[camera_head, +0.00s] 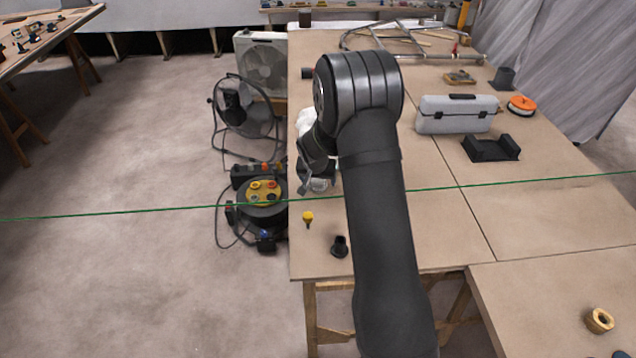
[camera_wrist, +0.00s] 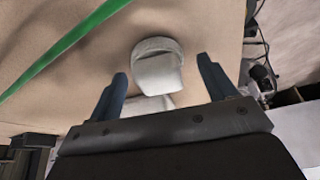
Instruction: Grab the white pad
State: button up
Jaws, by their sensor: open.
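A white pad (camera_wrist: 158,72) with a rounded, greyer end lies on the tan tabletop in the wrist view. It shows between the two dark blue fingers of my gripper (camera_wrist: 162,68), which are apart with gaps on both sides. Another white piece (camera_wrist: 150,105) shows closer to the gripper body, partly hidden; I cannot tell if it belongs to the pad. In the head view my gripper (camera_head: 318,184) points down near the table's left edge, with a pale shape at its fingers. A white shape (camera_head: 306,118) shows behind my wrist, mostly hidden.
A green line (camera_head: 480,184) crosses the workbench (camera_head: 530,220). A yellow-topped piece (camera_head: 308,218) and a black cup-like piece (camera_head: 340,246) stand nearer. A grey case (camera_head: 457,115) and black cradle (camera_head: 490,149) stand right. A cable reel (camera_head: 262,198) and fan (camera_head: 247,120) are left.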

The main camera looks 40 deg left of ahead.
jog(key=shift+f, duration=0.1)
jog(key=c, duration=1.1)
